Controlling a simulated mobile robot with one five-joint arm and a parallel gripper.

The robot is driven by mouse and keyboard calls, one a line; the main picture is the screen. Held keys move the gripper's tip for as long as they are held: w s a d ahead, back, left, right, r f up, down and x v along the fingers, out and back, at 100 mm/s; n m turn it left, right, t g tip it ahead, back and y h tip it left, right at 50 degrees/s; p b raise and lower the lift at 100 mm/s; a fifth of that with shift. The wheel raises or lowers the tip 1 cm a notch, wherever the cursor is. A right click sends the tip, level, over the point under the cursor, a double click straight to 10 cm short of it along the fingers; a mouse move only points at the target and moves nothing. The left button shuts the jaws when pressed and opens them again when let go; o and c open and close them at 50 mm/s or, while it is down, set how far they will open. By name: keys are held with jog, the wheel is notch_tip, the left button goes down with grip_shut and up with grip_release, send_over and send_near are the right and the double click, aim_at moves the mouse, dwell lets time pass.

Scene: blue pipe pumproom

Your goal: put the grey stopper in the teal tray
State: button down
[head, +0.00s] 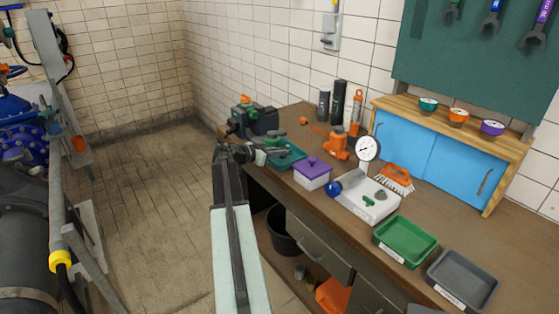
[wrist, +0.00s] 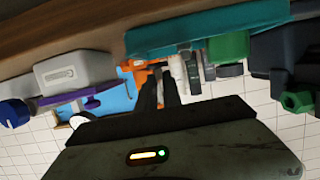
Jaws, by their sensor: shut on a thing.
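My gripper (head: 257,154) is at the left edge of the workbench, beside the near left side of the teal tray. In the wrist view, which is upside down, its dark fingers (wrist: 160,92) are close together. They appear shut on a small pale grey piece, which I take as the grey stopper (head: 261,158); it is mostly hidden and blurred. The teal tray (head: 290,163) stands on the bench left of the purple-lidded box, partly behind my gripper. It also shows in the wrist view (wrist: 205,27). A green thing (head: 276,143) shows at its far left; I cannot tell whether it is inside.
A vise-like dark machine (head: 262,120) stands behind the teal tray. The floor left is clear.

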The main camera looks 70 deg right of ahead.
jog(key=shift+w+d+f, duration=0.1)
jog(key=shift+d, duration=0.75)
notch_tip(320, 180, down, 4)
jog(key=b, duration=0.4)
jog(key=shift+a, duration=0.1)
jog(key=c, duration=1.5)
grip_release()
jog(key=shift+a+r+p, duration=0.1)
jog(key=shift+r+p, duration=0.3)
jog(key=shift+r, duration=0.05)
jog(key=p+v, duration=0.3)
jog(key=v, duration=0.8)
jog(key=shift+w+a, duration=0.15)
jog(key=shift+a, duration=0.25)
